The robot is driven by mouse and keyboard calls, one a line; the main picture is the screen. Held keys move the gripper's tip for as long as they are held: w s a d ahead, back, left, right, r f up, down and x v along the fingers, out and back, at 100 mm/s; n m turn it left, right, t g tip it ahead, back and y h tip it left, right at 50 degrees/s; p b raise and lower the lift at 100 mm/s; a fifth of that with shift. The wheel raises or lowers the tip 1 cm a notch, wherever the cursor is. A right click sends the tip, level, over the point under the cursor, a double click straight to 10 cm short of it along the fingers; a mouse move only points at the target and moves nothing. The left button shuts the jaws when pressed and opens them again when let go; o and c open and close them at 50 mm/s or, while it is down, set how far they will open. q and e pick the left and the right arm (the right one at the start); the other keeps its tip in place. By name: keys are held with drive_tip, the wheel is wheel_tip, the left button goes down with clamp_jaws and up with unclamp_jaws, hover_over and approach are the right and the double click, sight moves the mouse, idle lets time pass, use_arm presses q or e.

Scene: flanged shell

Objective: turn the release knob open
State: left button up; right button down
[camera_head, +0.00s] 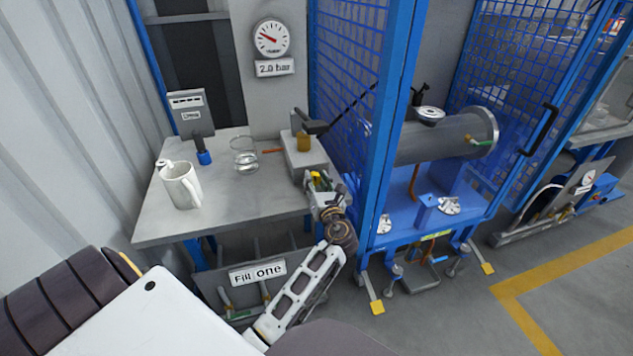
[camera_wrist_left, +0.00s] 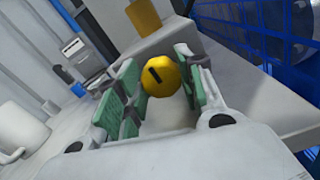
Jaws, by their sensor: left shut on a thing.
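The release knob (camera_wrist_left: 165,78) is round and yellow with a black bar mark, and sits on the front of a grey box (camera_head: 300,158) on the bench. My left gripper (camera_head: 318,180) reaches up to the box's front from below right. In the left wrist view its green-padded fingers (camera_wrist_left: 155,65) stand on either side of the knob and are shut on it. The black mark looks tilted in that view. In the camera_head view the gripper mostly covers the knob. My right gripper is not in view.
A brass-coloured cylinder (camera_head: 303,141) stands on the box. A white mug (camera_head: 181,186), a glass (camera_head: 245,158) and a grey display unit (camera_head: 191,112) stand left on the bench (camera_head: 225,212). A blue mesh cage (camera_head: 392,110) with a grey cylinder vessel (camera_head: 430,142) is close on the right.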

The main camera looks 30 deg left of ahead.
use_arm(q)
drive_tip(key=shift+n, duration=0.4)
drive_tip(key=shift+n+p, duration=0.7)
drive_tip(key=shift+n, duration=0.4)
drive_tip(key=shift+s+n, duration=0.1)
drive_tip(key=shift+n, duration=1.5)
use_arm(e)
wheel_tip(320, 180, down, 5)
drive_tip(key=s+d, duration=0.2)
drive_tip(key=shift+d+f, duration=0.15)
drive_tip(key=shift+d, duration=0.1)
use_arm(q)
drive_tip(key=shift+a, duration=0.1)
drive_tip(key=o, duration=1)
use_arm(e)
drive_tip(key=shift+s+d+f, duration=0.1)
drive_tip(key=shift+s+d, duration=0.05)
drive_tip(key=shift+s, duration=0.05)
use_arm(q)
wheel_tip(320, 180, up, 10)
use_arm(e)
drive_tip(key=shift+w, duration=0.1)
